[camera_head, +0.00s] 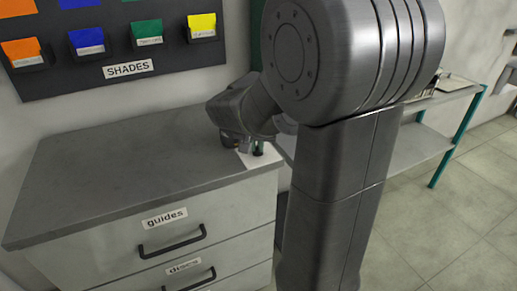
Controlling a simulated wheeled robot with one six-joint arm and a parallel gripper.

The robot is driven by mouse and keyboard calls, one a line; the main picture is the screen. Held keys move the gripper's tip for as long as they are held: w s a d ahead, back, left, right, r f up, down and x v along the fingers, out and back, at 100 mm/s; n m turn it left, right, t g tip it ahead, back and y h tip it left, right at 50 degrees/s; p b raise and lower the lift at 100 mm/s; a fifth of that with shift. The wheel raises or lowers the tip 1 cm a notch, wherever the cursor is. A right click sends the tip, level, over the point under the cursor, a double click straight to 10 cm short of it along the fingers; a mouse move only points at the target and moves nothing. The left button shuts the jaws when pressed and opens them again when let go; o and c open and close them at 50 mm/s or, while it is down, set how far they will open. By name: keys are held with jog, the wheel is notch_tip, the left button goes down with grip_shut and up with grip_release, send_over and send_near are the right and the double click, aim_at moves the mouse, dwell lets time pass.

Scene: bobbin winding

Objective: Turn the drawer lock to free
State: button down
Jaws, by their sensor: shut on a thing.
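The grey drawer cabinet (90,190) stands at the left, with drawers labelled "guides" and "discs", each with a dark bar handle. A small white plate (262,162) lies on the right end of its top, with a small dark and green upright piece (258,149) on it. My gripper (243,147) is low over this plate, partly hidden by my own arm. It is shut on what seems to be the drawer lock at the plate. The held part and its turn position are too small and covered to make out.
A dark board (120,45) labelled "SHADES" hangs on the wall behind, with several coloured pockets. A shelf unit with teal legs (455,137) stands at the right. The left of the cabinet top and the tiled floor (450,230) are clear.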

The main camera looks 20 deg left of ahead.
jog(key=shift+a+m+h+b, duration=0.2)
jog(key=shift+m+h+b, duration=0.25)
jog(key=shift+m, duration=0.65)
jog(key=c, duration=1.5)
grip_release()
jog(key=p+v, duration=0.1)
jog(key=v, duration=1.3)
jog(key=shift+s+f, duration=0.1)
